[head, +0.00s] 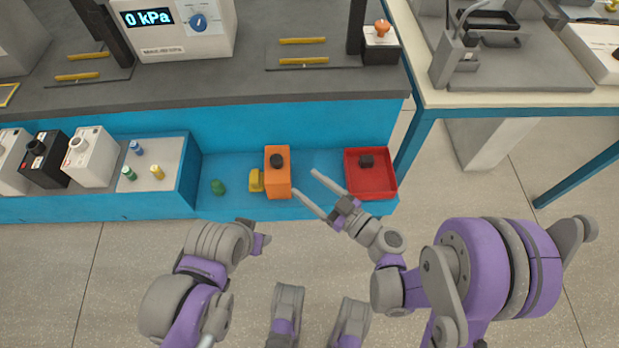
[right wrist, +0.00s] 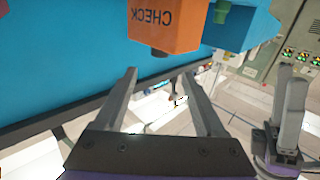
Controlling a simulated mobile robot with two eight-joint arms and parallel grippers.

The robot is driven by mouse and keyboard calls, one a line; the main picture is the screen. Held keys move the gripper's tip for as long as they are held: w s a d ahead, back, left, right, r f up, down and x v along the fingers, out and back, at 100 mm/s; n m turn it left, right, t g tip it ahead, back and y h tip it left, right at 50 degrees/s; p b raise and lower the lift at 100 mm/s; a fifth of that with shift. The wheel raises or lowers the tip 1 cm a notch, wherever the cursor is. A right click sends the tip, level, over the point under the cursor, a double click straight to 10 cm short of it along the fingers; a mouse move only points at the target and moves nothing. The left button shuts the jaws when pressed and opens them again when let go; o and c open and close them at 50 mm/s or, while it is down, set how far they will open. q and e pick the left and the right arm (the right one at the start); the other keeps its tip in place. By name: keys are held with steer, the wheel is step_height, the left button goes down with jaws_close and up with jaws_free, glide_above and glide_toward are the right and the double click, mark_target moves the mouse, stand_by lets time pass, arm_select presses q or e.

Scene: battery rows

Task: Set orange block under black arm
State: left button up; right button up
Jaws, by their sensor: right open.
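The orange block (head: 279,182), with a black knob on top, stands on the blue lower shelf (head: 325,160) in the head view. In the right wrist view the orange block (right wrist: 165,25) shows upside-down "CHECK" lettering, beyond the fingertips. My right gripper (head: 304,182) is open and empty, just right of the block. Its spread fingers also show in the right wrist view (right wrist: 158,74). A black upright (head: 101,22) stands beside the pressure gauge, and another (head: 356,25) stands at the bench's right; I cannot tell which is the black arm. My left gripper (head: 258,241) is low, its fingers unclear.
A yellow piece (head: 256,180) sits close left of the block, with a green piece (head: 218,187) farther left. A red tray (head: 370,184) holding a dark piece is at right. White and black batteries (head: 90,157) line the left. The gauge box (head: 180,28) stands on the grey bench.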

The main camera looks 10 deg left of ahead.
steer(key=shift+s+d, duration=0.1)
steer(key=shift+d, duration=0.05)
arm_select(q)
steer(key=shift+o, duration=0.4)
steer(key=o, duration=0.4)
steer(key=shift+c, duration=0.2)
arm_select(e)
steer(key=s+d+m+g+h, duration=0.2)
steer(key=s+d+m+h, duration=0.4)
steer(key=d, duration=0.7)
steer(key=s+d+m+g+h, duration=0.2)
steer(key=s+d+m+h, duration=0.4)
steer(key=d, duration=0.6)
steer(key=s+h, duration=0.2)
steer(key=h, duration=0.1)
steer(key=shift+s+d+h, duration=0.3)
steer(key=shift+d+h, duration=0.1)
